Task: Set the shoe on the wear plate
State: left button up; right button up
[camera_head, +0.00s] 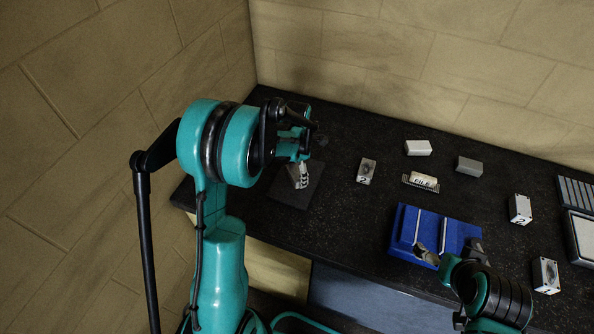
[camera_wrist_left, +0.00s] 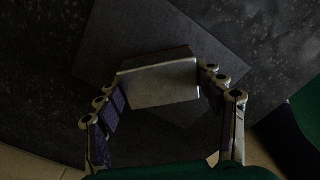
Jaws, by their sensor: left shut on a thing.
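The shoe (camera_wrist_left: 160,83), a grey metallic block, sits between the fingers of my left gripper (camera_wrist_left: 162,100) in the left wrist view. The left gripper is shut on it, with a finger at each side. The wear plate, a dark flat square (camera_head: 293,193), lies at the left end of the black bench; it also shows in the left wrist view (camera_wrist_left: 112,45). The shoe is over the plate; I cannot tell whether they touch. In the head view my left gripper (camera_head: 299,175) mostly hides the shoe.
The blue tray (camera_head: 405,228) lies near the bench's front edge. More marked blocks (camera_head: 520,209) stand right. Walls close the back and left.

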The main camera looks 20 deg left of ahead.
pick_arm(q)
jog(key=o, duration=1.9)
jog(key=shift+f, duration=0.1)
